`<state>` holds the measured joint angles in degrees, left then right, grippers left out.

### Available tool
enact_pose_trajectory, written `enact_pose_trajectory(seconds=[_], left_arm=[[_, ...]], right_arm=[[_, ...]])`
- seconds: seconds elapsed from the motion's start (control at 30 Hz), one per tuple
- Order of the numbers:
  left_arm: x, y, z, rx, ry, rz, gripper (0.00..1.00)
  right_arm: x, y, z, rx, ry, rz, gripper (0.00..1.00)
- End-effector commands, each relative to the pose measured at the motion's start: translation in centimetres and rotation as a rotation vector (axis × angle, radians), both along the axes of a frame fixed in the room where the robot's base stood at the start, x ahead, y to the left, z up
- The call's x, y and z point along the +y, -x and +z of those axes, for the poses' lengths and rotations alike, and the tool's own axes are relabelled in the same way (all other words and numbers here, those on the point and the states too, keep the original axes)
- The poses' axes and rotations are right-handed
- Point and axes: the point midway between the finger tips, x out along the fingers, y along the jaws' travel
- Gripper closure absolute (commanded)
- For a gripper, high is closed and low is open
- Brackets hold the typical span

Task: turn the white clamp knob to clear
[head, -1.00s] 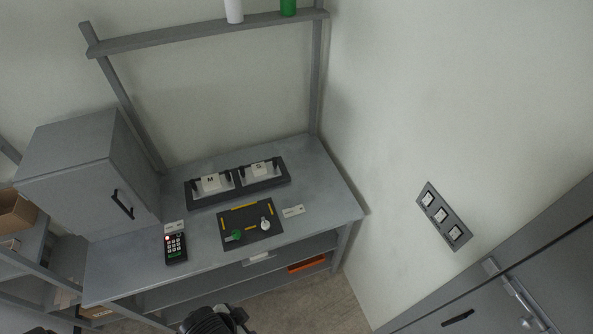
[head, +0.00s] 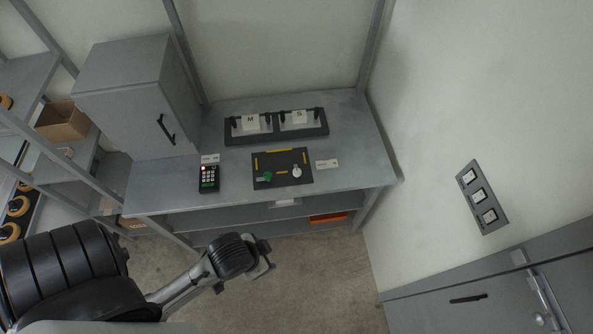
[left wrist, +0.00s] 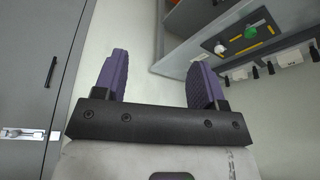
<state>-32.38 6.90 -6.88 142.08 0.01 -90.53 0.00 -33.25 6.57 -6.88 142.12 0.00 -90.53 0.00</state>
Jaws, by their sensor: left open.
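The white clamp knob (head: 297,171) sits on the right part of a dark panel (head: 283,155) on the grey workbench. A green knob (head: 265,176) is on the same panel to its left. In the left wrist view the white knob (left wrist: 220,49) and green knob (left wrist: 250,32) show at the upper right, beyond the fingers. My left gripper (head: 266,257) is in front of the bench, apart from the panel. Its two purple fingers (left wrist: 156,80) are spread with nothing between them. My right gripper is in neither view.
A keypad (head: 208,178) with a red light lies left of the panel. A dark fixture (head: 276,127) marked M and S stands behind it. A grey cabinet (head: 139,97) is at the bench's left. A wall switch plate (head: 482,196) and grey door (head: 480,290) are at right.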

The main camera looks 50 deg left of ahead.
Motion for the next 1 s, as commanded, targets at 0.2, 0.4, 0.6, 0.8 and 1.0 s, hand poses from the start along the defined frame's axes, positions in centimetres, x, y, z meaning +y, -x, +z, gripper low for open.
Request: enact_pose_trajectory(seconds=[0.2, 0.4, 0.6, 0.8, 1.0], left_arm=[[0.6, -7.7, -0.9, -0.200, -0.022, -0.011, 0.35], [1.8, -16.7, 1.8, -0.483, -0.110, -0.071, 0.35], [2.3, -23.4, 4.9, -0.706, -0.241, -0.153, 0.35], [4.6, -29.2, 7.7, -0.860, -0.478, -0.161, 0.35], [9.3, -34.3, 13.1, -1.082, -0.850, -0.079, 0.35]], right_arm=[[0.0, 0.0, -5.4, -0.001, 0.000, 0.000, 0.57], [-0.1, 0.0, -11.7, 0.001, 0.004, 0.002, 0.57], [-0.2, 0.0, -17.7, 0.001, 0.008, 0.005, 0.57], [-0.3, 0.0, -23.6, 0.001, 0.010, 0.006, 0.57], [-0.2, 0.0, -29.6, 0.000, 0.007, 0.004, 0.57]])
